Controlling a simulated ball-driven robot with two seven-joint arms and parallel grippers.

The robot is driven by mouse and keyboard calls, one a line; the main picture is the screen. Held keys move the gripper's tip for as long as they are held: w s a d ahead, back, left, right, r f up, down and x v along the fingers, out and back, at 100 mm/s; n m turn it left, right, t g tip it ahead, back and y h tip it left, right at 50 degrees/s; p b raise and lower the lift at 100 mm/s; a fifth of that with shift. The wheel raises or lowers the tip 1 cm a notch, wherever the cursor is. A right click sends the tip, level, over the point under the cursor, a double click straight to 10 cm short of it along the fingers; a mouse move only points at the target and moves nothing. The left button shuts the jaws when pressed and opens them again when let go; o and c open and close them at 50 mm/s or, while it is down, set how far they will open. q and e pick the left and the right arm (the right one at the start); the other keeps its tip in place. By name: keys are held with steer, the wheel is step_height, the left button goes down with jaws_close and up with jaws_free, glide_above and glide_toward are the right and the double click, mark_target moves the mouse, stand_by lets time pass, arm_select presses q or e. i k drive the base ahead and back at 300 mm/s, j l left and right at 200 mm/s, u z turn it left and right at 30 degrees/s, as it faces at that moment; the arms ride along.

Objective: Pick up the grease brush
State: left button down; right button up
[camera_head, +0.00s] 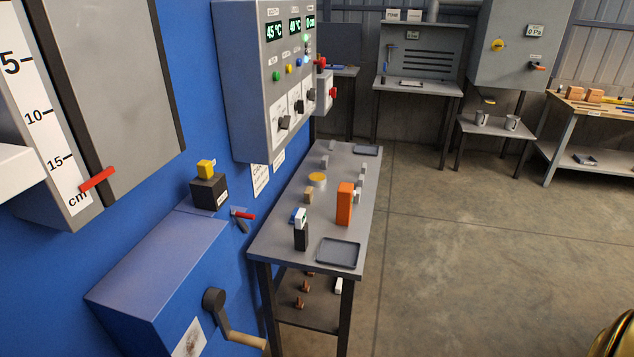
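I cannot pick out the grease brush for certain. A grey table (287,235) along the blue wall holds a shallow round yellow-topped tin (317,180), an upright orange block (344,204), a dark upright item with a white and blue top (301,230), a small tan block (308,195) and several small grey pieces. These are too small to tell whether one is a brush. Neither of my grippers is in view.
A dark tray (338,253) lies at the table's near end. A blue box with a crank (226,318) juts out at lower left, and a grey control panel (245,85) hangs above the table. The concrete floor (470,260) to the right is clear.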

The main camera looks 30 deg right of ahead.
mark_target(308, 195)
steer(key=i+l+u, duration=0.2)
steer(key=l, duration=0.8)
steer(key=l+u, duration=0.15)
steer(key=l, duration=0.85)
